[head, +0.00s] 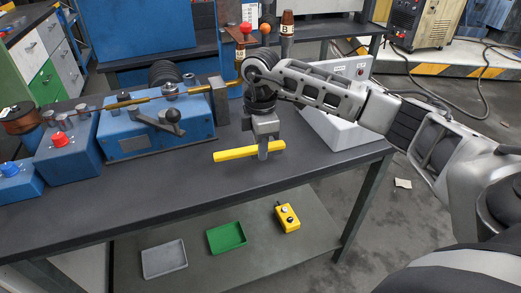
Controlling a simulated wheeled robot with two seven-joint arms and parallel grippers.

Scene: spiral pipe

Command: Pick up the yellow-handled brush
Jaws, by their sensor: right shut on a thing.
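The brush's yellow handle (232,153) is a straight bar. It shows in the head view near the front edge of the dark table (165,182). My right gripper (263,152) points down from the arm on the right and is shut on the handle near its right end. I cannot tell whether the handle touches the tabletop or hangs just above it. No bristles can be made out. My left gripper is not in view.
A blue machine (150,130) with a crank stands behind the handle, and blue boxes with knobs are at left. A white sloped box (345,125) stands at right. The lower shelf holds a grey tray (164,260), a green tray (226,238) and a yellow button box (287,217).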

